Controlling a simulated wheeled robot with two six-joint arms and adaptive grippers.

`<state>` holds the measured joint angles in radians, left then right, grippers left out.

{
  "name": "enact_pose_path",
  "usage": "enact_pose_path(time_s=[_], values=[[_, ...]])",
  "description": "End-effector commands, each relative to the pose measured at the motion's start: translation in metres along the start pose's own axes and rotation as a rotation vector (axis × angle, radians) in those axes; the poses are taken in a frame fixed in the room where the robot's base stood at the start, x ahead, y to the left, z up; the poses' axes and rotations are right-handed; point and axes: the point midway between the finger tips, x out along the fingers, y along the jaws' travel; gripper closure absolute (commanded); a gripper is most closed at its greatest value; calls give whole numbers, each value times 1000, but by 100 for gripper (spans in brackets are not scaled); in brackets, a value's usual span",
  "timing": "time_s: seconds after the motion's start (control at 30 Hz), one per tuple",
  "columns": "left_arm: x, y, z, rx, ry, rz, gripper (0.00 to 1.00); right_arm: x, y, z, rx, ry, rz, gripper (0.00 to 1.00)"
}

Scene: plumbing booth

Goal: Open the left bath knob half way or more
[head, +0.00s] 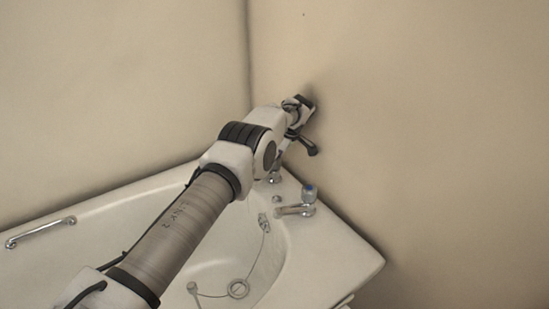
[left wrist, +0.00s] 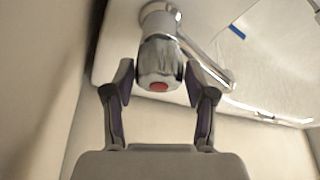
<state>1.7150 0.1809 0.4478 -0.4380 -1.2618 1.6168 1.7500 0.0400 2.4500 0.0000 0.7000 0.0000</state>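The left bath knob (left wrist: 160,66) is a chrome tap head with a red cap. It sits between the two fingers of my left gripper (left wrist: 161,88) in the left wrist view. The fingers are open on either side of it, with a gap visible on both sides. In the head view my left arm reaches over the bath to the back corner, and its wrist and gripper (head: 300,140) are above the left tap. Only a small chrome part of that tap (head: 274,177) shows there; the rest is hidden behind my arm. My right gripper is in neither view.
The white bath (head: 350,260) fills the corner between two beige walls (head: 420,120). A grab handle (head: 40,232) is at the left, and a chain and drain (head: 238,289) lie inside.

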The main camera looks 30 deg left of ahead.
Motion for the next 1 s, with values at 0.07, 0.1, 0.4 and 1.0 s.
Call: enact_pose_path(time_s=[0.07, 0.1, 0.4, 1.0], values=[[0, 0, 0, 0, 0, 1, 25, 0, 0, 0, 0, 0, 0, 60], [0, 0, 0, 0, 1, 1, 25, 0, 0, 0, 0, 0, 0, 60], [-7, 1, -3, -1, 1, 4, 25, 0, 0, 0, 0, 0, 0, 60], [-93, 0, -38, 1, 1, 1, 25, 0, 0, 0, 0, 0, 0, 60]])
